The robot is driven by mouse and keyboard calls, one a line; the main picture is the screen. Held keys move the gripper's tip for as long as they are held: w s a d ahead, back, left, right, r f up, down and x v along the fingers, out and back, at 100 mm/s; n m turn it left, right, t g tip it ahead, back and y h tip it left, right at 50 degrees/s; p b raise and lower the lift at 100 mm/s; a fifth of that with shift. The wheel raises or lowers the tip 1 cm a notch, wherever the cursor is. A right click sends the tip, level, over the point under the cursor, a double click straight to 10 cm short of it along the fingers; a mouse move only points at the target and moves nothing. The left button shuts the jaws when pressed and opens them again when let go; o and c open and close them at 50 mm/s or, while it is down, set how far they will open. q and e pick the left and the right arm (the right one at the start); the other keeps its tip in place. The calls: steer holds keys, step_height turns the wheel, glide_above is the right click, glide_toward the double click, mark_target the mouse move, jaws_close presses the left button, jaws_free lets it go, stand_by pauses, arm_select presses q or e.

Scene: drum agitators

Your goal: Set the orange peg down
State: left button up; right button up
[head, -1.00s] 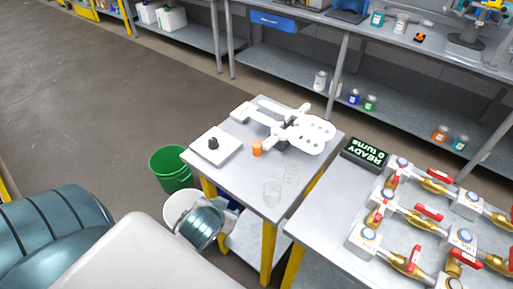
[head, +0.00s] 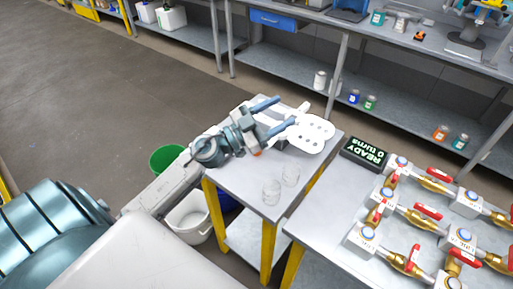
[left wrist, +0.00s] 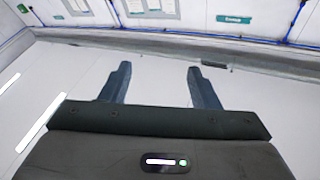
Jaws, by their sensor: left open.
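The orange peg (head: 257,153) stands on the small grey table (head: 240,185). Only a sliver of it shows, below my left gripper. My left gripper (head: 286,110) is over the table with its two blue-grey fingers apart, pointing right over the white holed piece (head: 312,136). In the left wrist view its fingers (left wrist: 155,85) are wide apart with nothing between them. I cannot tell how high it is above the table. The white square base with the black knob is hidden behind my left arm. My right gripper is not in view.
Two clear glasses (head: 290,175) (head: 271,192) stand near the table's front. To the right, a bench carries red-handled valves (head: 425,210) and a display (head: 365,153) reading "READY 0 turns". A green bucket (head: 168,157) and white bucket (head: 188,215) stand on the left.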

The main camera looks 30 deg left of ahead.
arm_select(q)
steer(key=a+f+g+y, duration=0.7)
steer(key=a+f+g, duration=0.4)
steer(key=a+g, duration=0.25)
steer(key=x, duration=0.2)
steer(key=p+x, duration=0.1)
steer(key=x, duration=0.2)
steer(key=shift+w+d, duration=0.15)
steer(key=shift+w, duration=0.2)
steer(key=shift+w+d+f+p, duration=0.15)
steer(key=shift+d+f+p, duration=0.2)
steer(key=shift+p, duration=0.35)
steer(key=p+x, duration=0.1)
steer(key=x, duration=0.2)
steer(key=shift+d+f+p, duration=0.15)
steer(key=shift+p, duration=0.2)
steer(key=shift+w+d+f, duration=0.15)
steer(key=shift+w+f, duration=0.1)
steer(key=shift+f, duration=0.25)
steer(key=c, duration=1.2)
steer(key=shift+o, duration=0.2)
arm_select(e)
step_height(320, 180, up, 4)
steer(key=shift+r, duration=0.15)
